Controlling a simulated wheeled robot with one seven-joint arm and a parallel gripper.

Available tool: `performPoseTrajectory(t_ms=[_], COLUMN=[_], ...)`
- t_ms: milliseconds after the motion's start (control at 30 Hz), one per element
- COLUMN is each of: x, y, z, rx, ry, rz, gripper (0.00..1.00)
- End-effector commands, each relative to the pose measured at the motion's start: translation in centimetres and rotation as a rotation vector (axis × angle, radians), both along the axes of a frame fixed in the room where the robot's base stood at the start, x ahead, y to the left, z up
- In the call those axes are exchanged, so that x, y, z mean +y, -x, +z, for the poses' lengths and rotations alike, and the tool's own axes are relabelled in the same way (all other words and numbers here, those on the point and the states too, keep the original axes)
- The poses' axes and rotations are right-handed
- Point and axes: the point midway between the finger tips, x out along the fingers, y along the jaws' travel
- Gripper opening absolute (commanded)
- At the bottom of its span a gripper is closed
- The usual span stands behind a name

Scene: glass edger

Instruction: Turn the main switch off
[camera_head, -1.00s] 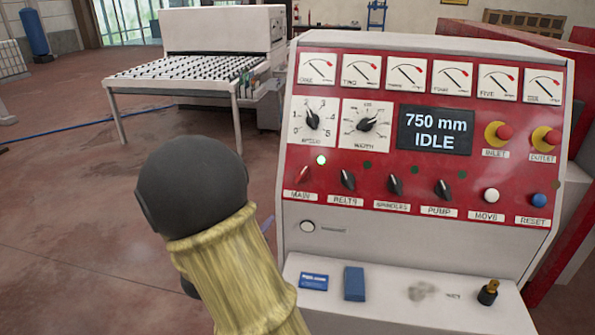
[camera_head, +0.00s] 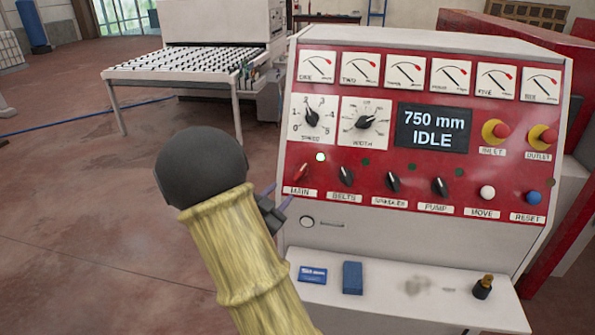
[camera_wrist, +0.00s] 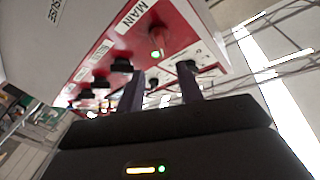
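The main switch (camera_head: 301,173) is a red knob at the left of the control panel's row of knobs, above its MAIN label. Its pointer leans up and to the right. A lamp (camera_head: 320,157) above it glows green. My gripper (camera_head: 280,197) is just left of and below the switch, its fingers pointing towards the panel. In the wrist view my gripper (camera_wrist: 161,80) is open, with nothing between its two fingers. The main switch (camera_wrist: 156,42) shows there beyond the fingertips, apart from them. The display (camera_head: 433,129) reads 750 mm, IDLE.
The belts knob (camera_head: 346,175) is right of the main switch, followed by spindles and pump knobs. The sloped panel (camera_head: 289,230) has a shelf below holding a blue box (camera_head: 352,278). A roller table (camera_head: 180,62) stands behind. The floor at left is clear.

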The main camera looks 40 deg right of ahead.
Motion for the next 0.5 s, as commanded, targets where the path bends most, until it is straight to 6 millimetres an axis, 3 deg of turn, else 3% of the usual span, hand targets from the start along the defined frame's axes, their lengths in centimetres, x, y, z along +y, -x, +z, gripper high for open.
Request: performPoseTrajectory(t_ms=[500], x=[-8.2], y=[-3.8], z=[0.3], rx=[0.001], ry=[0.001], rz=[-0.001], gripper=[0.36])
